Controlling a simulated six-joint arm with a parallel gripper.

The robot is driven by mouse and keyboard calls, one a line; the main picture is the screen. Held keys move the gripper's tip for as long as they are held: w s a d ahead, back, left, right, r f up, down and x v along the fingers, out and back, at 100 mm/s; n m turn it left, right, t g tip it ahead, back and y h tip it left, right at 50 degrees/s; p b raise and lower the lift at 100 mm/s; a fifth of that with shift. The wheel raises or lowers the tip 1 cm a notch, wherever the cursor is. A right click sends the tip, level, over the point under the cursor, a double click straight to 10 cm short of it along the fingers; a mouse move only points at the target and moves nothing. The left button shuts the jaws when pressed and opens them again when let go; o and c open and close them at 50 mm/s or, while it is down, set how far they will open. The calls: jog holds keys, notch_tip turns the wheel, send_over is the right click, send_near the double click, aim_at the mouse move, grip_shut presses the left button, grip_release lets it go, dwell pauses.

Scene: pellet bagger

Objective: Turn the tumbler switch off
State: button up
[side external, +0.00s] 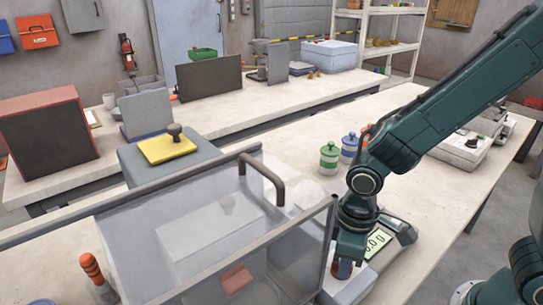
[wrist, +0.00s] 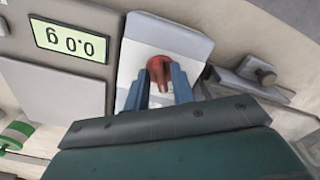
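A red switch knob (wrist: 158,70) stands on a pale box (wrist: 196,45) in the wrist view. In the side external view the red part (side external: 341,269) shows low down, partly hidden by my gripper. My gripper (wrist: 160,85) points at it, with one blue finger on each side of the red knob. The fingers stand apart with a narrow gap. I cannot tell whether they touch the knob. In the side external view my gripper (side external: 349,250) is directly over the box, and its fingertips are mostly hidden. The switch's position is unclear.
A scale display (wrist: 70,41) reading 0.0 g is beside the box. A clear-walled guard with a dark handle (side external: 262,180) stands close left of my gripper. Green (side external: 329,159) and blue (side external: 349,147) lidded jars stand behind. A yellow pad (side external: 166,149) lies on a grey block.

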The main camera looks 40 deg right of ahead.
jog(key=shift+o, duration=0.5)
jog(key=shift+r, duration=0.1)
notch_tip(320, 180, up, 14)
dwell(0.6)
jog(key=shift+d, duration=0.1)
jog(key=s+d+r+m+t, duration=0.2)
jog(key=s+d+m, duration=0.1)
jog(key=d, duration=0.3)
jog(key=s+d+r+m+t, duration=0.3)
jog(key=s+d, duration=0.2)
jog(key=d, duration=0.1)
jog(key=shift+s+d+t, duration=0.15)
jog(key=shift+t, duration=0.15)
jog(key=shift+r, duration=0.1)
dwell(1.1)
